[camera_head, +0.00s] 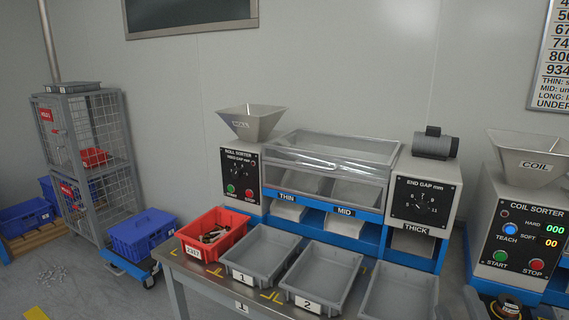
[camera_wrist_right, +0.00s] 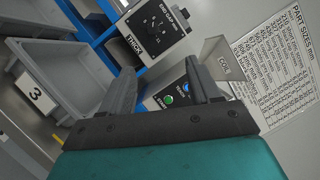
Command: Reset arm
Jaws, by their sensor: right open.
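My right gripper (camera_wrist_right: 159,66) shows in the right wrist view with its two dark fingers spread apart and nothing between them. It points toward the machines, with the coil sorter (camera_wrist_right: 172,96) behind the fingers. In the head view, a dark rounded part shows at the lower right edge, in front of the coil sorter (camera_head: 523,240); I cannot make out fingers there. My left gripper is in neither view.
A red bin (camera_head: 236,222) with dark parts and several grey bins, including bin 1 (camera_head: 243,277) and bin 2 (camera_head: 309,304), stand on the table before the roll sorter (camera_head: 240,175). A grey bin marked 3 (camera_wrist_right: 36,95) is left in the wrist view. A wire cage (camera_head: 117,150) stands left.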

